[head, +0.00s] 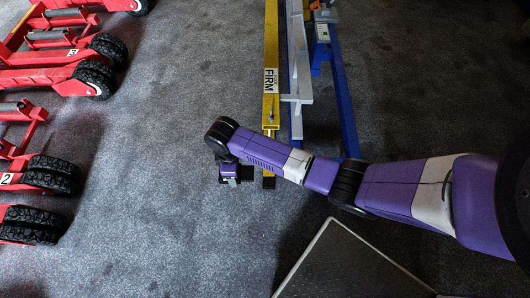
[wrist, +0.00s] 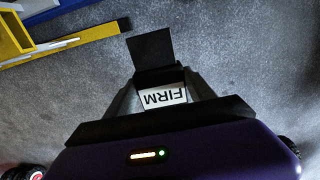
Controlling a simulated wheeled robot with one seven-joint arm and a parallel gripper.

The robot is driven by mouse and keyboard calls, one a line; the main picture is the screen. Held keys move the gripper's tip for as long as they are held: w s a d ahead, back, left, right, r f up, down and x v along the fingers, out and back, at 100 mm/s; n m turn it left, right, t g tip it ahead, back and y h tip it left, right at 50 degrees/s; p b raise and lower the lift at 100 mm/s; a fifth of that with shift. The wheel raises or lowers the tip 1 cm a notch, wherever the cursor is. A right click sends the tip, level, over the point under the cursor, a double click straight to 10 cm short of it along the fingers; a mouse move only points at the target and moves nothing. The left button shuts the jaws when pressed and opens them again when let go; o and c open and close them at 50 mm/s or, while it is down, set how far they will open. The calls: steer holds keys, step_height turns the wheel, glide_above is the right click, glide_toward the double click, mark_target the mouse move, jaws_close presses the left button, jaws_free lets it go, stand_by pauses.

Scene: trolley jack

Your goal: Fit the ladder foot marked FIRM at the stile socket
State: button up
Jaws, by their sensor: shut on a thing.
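My gripper (head: 229,174) hangs over the grey floor, left of the lower end of the yellow ladder stile (head: 271,45). In the wrist view my gripper (wrist: 162,94) is shut on a ladder foot (wrist: 151,49), black with a white label reading FIRM upside down. The foot is apart from the stile. The stile also carries a FIRM label, and its broad part ends at the stile socket (head: 270,127), seen at upper left in the wrist view (wrist: 14,36). My arm partly covers the lower stile area, and the socket opening is not clear.
A narrow yellow bar with a black tip (head: 268,183) extends below the stile, close right of my gripper. A white rail (head: 297,60) and blue rail (head: 343,100) stand beside it. Red jacks with black wheels (head: 52,173) line the left. A flat grey panel (head: 350,265) lies lower right.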

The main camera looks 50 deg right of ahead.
steer(key=d+n, duration=0.1)
steer(key=w+n, duration=0.1)
steer(key=n, duration=0.1)
steer(key=d+n, duration=0.1)
steer(key=shift+w+d+f+n, duration=0.1)
steer(key=shift+w+d+n, duration=0.2)
steer(key=shift+w+d, duration=0.05)
steer(key=s+d+f+n, duration=0.3)
steer(key=s+d+n, duration=0.4)
steer(key=d+n, duration=0.3)
steer(key=n, duration=0.3)
steer(key=shift+d+f+b, duration=0.35)
steer(key=shift+b, duration=0.05)
steer(key=shift+d, duration=0.1)
steer(key=shift+w+d+b, duration=0.8)
steer(key=shift+w+d, duration=0.15)
steer(key=shift+d, duration=0.2)
steer(key=shift+w+d+b, duration=0.75)
steer(key=shift+w+d, duration=0.2)
steer(key=shift+d, duration=0.2)
steer(key=shift+p, duration=0.6)
steer(key=shift+w+d+b, duration=0.85)
steer(key=shift+d+b, duration=0.25)
steer(key=shift+w+d+b, duration=0.85)
steer(key=shift+d+b, duration=0.2)
steer(key=shift+d, duration=0.05)
